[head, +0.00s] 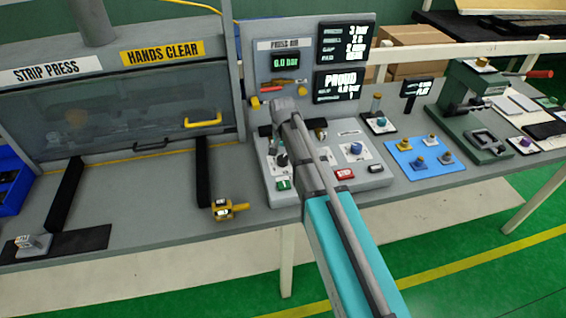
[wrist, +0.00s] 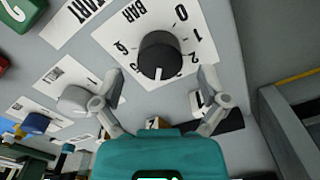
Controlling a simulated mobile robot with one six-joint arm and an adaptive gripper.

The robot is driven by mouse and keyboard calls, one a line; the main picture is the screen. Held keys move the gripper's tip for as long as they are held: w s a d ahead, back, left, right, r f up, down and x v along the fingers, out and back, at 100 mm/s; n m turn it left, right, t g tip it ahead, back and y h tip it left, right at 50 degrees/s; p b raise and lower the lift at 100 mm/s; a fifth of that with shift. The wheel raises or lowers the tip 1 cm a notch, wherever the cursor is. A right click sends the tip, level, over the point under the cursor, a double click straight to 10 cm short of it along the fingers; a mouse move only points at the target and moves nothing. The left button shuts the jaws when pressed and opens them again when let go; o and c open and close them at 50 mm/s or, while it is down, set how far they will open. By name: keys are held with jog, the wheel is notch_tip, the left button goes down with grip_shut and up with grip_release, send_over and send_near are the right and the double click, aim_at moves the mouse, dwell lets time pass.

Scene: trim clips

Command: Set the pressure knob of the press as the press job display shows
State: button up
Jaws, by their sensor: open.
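The pressure knob (wrist: 158,52) is round and black, on a white dial plate marked BAR in the wrist view. In the head view the black knob (head: 282,160) sits on the grey console, partly hidden by my arm. The upper black display (head: 345,43) seems to be the press job display; its top line reads 3 bar, the smaller lines are blurred.
A green readout (head: 286,61) on the panel shows 0.0 bar. A lower display (head: 338,85) shows 4.0 bar. A blue knob (head: 356,148) and a red switch (head: 344,173) share the console.

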jog(key=shift+f+b, duration=0.7)
jog(key=shift+f, duration=0.3)
jog(key=c, duration=1.1)
jog(key=shift+c, duration=0.2)
jog(key=shift+n, duration=0.3)
jog(key=n, duration=0.3)
jog(key=shift+a, duration=0.1)
jog(key=shift+n, duration=2.1)
